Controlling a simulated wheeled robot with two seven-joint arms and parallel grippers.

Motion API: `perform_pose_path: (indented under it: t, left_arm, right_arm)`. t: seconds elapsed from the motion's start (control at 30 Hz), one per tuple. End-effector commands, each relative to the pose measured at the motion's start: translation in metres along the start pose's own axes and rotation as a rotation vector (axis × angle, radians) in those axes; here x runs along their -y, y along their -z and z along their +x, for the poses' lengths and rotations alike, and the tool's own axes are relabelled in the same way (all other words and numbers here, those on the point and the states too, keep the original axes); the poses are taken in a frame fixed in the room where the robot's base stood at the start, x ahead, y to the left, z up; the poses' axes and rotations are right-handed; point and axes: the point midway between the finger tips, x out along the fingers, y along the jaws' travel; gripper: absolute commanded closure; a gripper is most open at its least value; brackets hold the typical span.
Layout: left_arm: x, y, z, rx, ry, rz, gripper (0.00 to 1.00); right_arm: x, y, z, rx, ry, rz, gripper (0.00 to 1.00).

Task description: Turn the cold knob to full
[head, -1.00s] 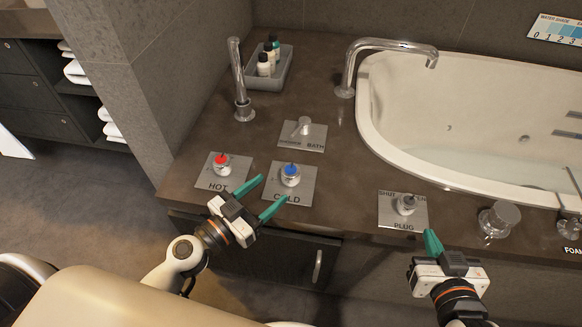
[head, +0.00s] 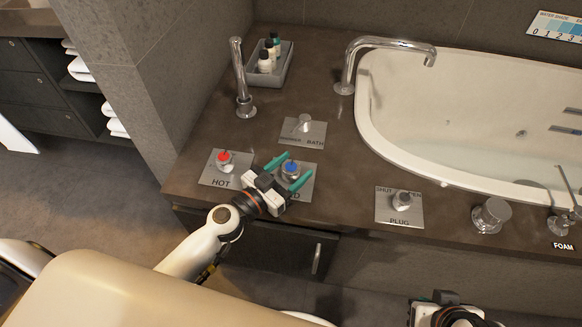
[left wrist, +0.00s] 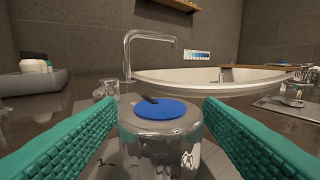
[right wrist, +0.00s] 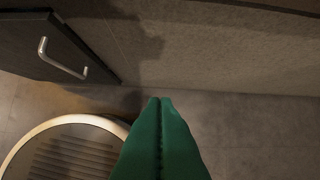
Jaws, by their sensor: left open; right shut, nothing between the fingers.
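The cold knob (head: 290,170) is a chrome knob with a blue cap on a metal plate marked COLD (head: 308,184), near the counter's front edge. My left gripper (head: 289,169) is open, with one teal finger on each side of the knob. In the left wrist view the cold knob (left wrist: 162,135) stands centred between the spread fingers, with gaps on both sides. A dark pointer mark shows on its blue cap, aimed toward the upper left there. Part of the plate is hidden by my gripper. My right gripper (right wrist: 160,140) is shut and empty, below the counter front.
The red-capped hot knob (head: 225,160) stands just left of my left gripper. A shower/bath lever (head: 303,124) is behind, and the plug knob (head: 402,200) is to the right. A tall chrome spout (head: 240,80), a bottle tray (head: 268,68) and the bathtub (head: 450,170) stand farther back.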

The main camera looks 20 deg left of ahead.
Motion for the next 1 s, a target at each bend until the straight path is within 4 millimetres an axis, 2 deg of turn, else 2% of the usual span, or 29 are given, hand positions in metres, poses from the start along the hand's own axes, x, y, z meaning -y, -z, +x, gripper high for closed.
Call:
perform_pose_path:
  t: [0.07, 0.1, 0.37, 0.67, 0.8, 1.0]
  left_arm:
    - [0.000, 0.000, 0.000, 0.000, 0.000, 0.000, 0.39]
    - [0.000, 0.000, 0.000, 0.000, 0.000, 0.000, 0.42]
    - [0.000, 0.000, 0.000, 0.000, 0.000, -0.001, 0.84]
    - [0.001, 0.001, 0.000, -0.004, -0.041, -0.002, 0.84]
    - [0.001, 0.000, 0.000, -0.005, -0.112, -0.003, 0.84]
    - [0.001, -0.003, 0.000, -0.005, -0.258, -0.005, 0.84]
  right_arm:
    - [0.000, 0.000, 0.000, 0.001, 0.000, 0.000, 1.00]
    - [0.000, 0.000, 0.000, 0.001, 0.000, 0.000, 1.00]
    - [0.000, -0.001, 0.000, 0.003, 0.001, 0.000, 1.00]
    - [0.001, 0.003, -0.002, -0.021, 0.001, 0.000, 1.00]
    - [0.001, 0.016, -0.006, -0.086, 0.002, 0.003, 1.00]
    - [0.003, 0.022, -0.018, -0.150, 0.005, 0.005, 1.00]
